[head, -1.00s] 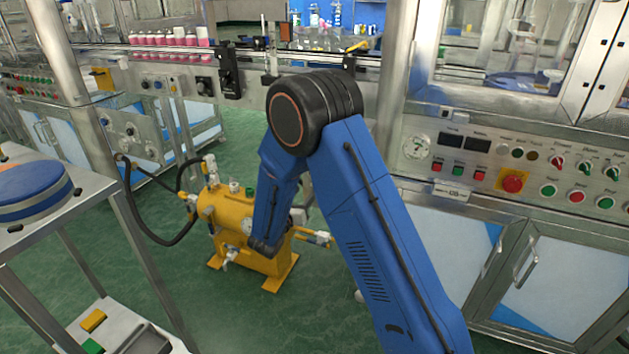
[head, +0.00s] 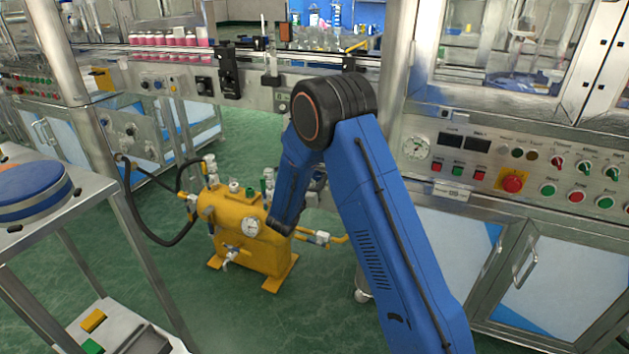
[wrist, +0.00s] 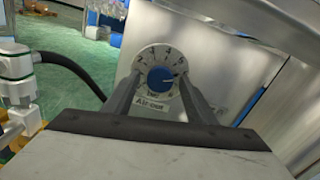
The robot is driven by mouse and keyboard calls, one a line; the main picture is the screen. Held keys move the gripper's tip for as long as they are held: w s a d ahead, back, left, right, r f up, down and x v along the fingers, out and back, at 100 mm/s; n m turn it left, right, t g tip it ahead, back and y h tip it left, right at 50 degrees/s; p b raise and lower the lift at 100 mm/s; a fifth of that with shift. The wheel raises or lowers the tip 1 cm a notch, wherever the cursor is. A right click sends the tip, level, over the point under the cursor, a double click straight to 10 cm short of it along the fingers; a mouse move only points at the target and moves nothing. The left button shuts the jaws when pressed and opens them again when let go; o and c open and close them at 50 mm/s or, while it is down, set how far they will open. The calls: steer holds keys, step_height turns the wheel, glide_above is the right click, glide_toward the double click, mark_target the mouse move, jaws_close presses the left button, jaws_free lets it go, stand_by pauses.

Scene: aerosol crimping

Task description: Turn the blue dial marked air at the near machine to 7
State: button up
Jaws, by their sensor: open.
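The blue dial (wrist: 160,79) sits at the centre of a round pale scale plate with dark numerals, on a metal panel, in the wrist view. A small label (wrist: 151,104) beginning "Air" is below it. A light mark on the knob points toward the right side of the scale; the exact number is too small to read surely. My gripper (wrist: 160,85) is open, with one finger on each side of the dial in the picture. I cannot tell whether either finger touches it. In the head view my arm hides the dial and gripper.
A yellow tank (head: 235,228) with a gauge and hoses stands on the green floor left of my arm. A control panel with a red stop button (head: 513,182) is at the right. A black hose (wrist: 75,65) runs left of the dial in the wrist view.

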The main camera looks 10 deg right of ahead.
steer(key=c, duration=1.1)
steer(key=shift+o, duration=0.3)
steer(key=shift+m, duration=3.2)
steer(key=o, duration=1)
steer(key=shift+o, duration=0.2)
steer(key=shift+s+a, duration=0.1)
steer(key=shift+a, duration=0.05)
steer(key=v, duration=1.7)
